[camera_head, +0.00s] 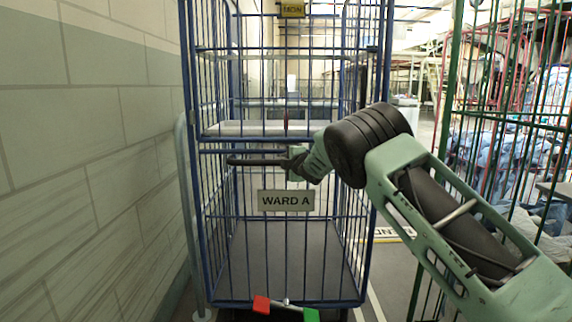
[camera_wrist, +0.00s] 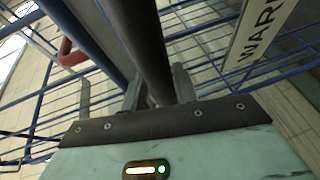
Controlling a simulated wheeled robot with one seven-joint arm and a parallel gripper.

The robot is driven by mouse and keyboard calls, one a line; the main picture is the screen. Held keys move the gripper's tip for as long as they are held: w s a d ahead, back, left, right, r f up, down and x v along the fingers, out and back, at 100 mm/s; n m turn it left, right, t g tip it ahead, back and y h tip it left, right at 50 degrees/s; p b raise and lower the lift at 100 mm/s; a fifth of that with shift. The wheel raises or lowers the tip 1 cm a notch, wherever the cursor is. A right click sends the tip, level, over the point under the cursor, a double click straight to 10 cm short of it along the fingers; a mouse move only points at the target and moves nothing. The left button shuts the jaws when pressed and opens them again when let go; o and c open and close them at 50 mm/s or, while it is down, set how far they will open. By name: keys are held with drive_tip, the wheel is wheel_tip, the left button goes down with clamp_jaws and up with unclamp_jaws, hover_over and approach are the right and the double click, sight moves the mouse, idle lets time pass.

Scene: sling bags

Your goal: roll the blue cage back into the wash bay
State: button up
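The blue cage (camera_head: 207,230) stands upright straight ahead in the head view, with a "WARD A" plate (camera_head: 286,201) on its front. A black handle bar (camera_head: 250,160) runs across the front above the plate. My gripper (camera_head: 291,163) is at the right part of this bar. In the wrist view, the bar (camera_wrist: 140,40) passes between the fingers of my gripper (camera_wrist: 159,88), which look closed against both sides. A red pedal (camera_head: 261,305) and a green pedal (camera_head: 312,315) show at the cage's base. I cannot tell which area is the wash bay.
A block wall (camera_head: 90,150) runs close along the cage's left side, with a pale rail (camera_head: 188,220) between. A green cage (camera_head: 455,150) and a red cage (camera_head: 490,60) with laundry stand at the right. A floor strip shows between the blue and green cages.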

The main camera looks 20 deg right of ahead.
drive_tip(key=shift+o, duration=0.7)
drive_tip(key=shift+d, duration=0.1)
drive_tip(key=shift+s, duration=0.15)
drive_tip(key=s+d+r, duration=0.1)
drive_tip(key=s+r, duration=0.2)
drive_tip(key=s, duration=1.3)
drive_tip(key=shift+s+d, duration=0.15)
drive_tip(key=shift+s, duration=0.2)
